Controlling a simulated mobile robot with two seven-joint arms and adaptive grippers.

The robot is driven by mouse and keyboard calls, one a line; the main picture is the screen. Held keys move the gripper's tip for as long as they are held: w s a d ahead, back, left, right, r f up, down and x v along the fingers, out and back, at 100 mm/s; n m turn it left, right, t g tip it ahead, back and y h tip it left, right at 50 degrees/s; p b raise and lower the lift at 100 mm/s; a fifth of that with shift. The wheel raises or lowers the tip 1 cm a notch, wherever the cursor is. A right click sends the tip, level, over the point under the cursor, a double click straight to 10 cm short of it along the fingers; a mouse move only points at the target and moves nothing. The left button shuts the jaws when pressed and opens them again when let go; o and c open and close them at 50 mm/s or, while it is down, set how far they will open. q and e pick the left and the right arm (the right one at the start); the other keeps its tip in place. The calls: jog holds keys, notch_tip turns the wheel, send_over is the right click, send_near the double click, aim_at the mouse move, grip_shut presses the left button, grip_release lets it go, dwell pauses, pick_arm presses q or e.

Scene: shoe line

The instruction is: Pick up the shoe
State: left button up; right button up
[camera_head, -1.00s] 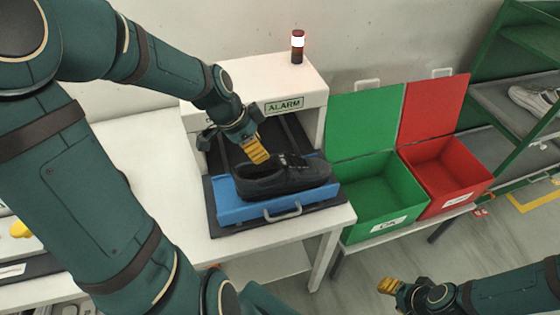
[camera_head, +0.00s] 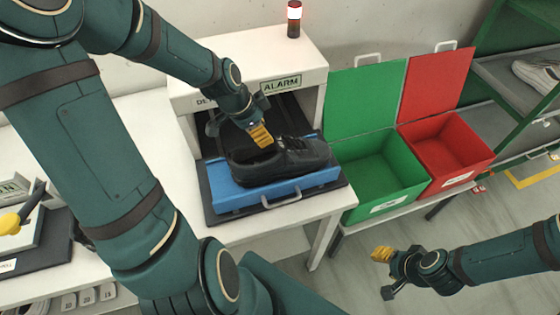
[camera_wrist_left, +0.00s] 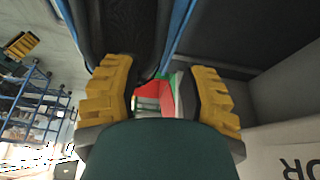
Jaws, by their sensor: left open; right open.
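A black shoe (camera_head: 282,163) lies on a blue tray (camera_head: 235,199) in front of the white alarm machine. My left gripper (camera_head: 262,137) is over the shoe's opening, near its heel end. In the left wrist view the yellow fingers of the left gripper (camera_wrist_left: 158,100) are spread apart, with a dark shape, likely the shoe (camera_wrist_left: 130,28), beyond and between them. Whether the fingers touch the shoe is unclear. My right gripper (camera_head: 381,254) is open and empty, over the floor at the lower right, away from the table.
The alarm machine (camera_head: 240,75) with a lit beacon (camera_head: 294,18) stands behind the tray. An open green bin (camera_head: 375,190) and red bin (camera_head: 447,153) are to the right. A shelf with a light shoe (camera_head: 540,75) is at far right. A yellow-handled item (camera_head: 15,220) is at far left.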

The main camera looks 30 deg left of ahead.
aim_at(268, 153)
pick_arm(q)
jog(key=shift+s+b+x, duration=0.1)
jog(key=shift+b+x, duration=0.2)
jog(key=shift+x, duration=1.05)
jog(key=shift+s+b+x, duration=0.15)
jog(key=shift+b+x, duration=0.1)
jog(key=shift+x, duration=1.1)
jog(key=shift+a+f, duration=0.1)
grip_shut()
